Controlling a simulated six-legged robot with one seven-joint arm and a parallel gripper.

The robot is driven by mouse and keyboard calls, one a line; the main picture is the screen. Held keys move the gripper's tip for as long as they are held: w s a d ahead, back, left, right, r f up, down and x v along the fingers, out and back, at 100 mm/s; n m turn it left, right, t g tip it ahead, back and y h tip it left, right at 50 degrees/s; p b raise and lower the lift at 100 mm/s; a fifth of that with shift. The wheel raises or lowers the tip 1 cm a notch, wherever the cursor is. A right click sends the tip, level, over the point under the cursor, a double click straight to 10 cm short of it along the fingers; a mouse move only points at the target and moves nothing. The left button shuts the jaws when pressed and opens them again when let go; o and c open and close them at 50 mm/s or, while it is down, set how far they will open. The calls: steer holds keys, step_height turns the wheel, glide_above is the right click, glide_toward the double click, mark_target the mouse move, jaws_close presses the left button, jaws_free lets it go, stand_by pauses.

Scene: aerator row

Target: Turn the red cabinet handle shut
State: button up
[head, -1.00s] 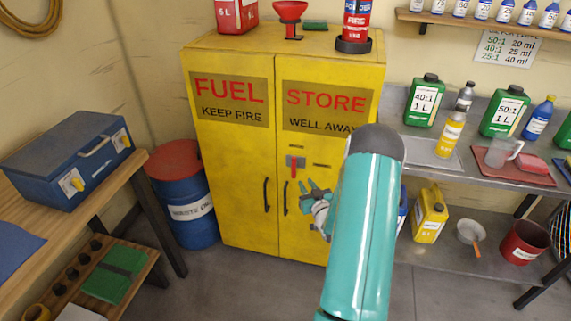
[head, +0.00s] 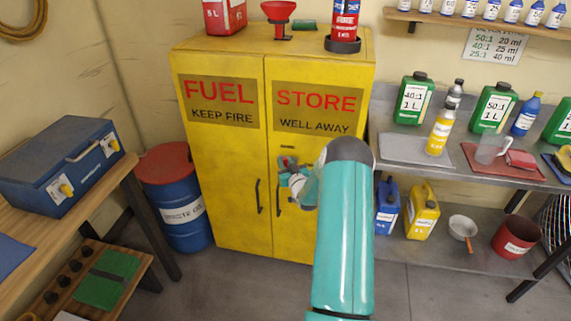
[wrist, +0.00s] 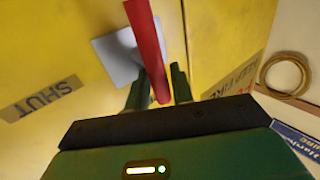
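The yellow fuel cabinet (head: 228,160) stands against the back wall, both doors closed together. The red handle (wrist: 148,45) sits on a grey plate (wrist: 117,57) on the cabinet front and stands out towards the wrist camera. In the head view the handle is mostly hidden behind my gripper (head: 290,172), which is at the plate. In the wrist view my gripper (wrist: 157,86) has its two dark fingers apart, one on each side of the handle's free end. I cannot tell whether either finger touches it. A SHUT label (wrist: 42,97) is on the cabinet left of the plate.
Two black door pulls, including the left one (head: 259,197), are below the handle. A blue drum (head: 181,213) stands left of the cabinet. A metal bench (head: 405,148) with bottles is to the right. A wooden bench (head: 98,190) with a blue case is at left.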

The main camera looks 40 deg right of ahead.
jaws_close()
steer(key=shift+w+a+r+n, duration=0.1)
steer(key=shift+n, duration=0.2)
steer(key=shift+w+a+f+n+g+h, duration=0.3)
steer(key=shift+f+n+g+h, duration=0.2)
steer(key=shift+n+g, duration=1.25)
steer(key=shift+w+a+f+n+g+h, duration=0.2)
steer(key=shift+w+f+n+g+h, duration=0.25)
steer(key=shift+n+g, duration=1.3)
steer(key=shift+w+a+f+n+g+h, duration=0.35)
steer(key=shift+n+g+h, duration=0.2)
steer(key=shift+n+g, duration=1.2)
steer(key=shift+s+d+f, duration=0.1)
jaws_free()
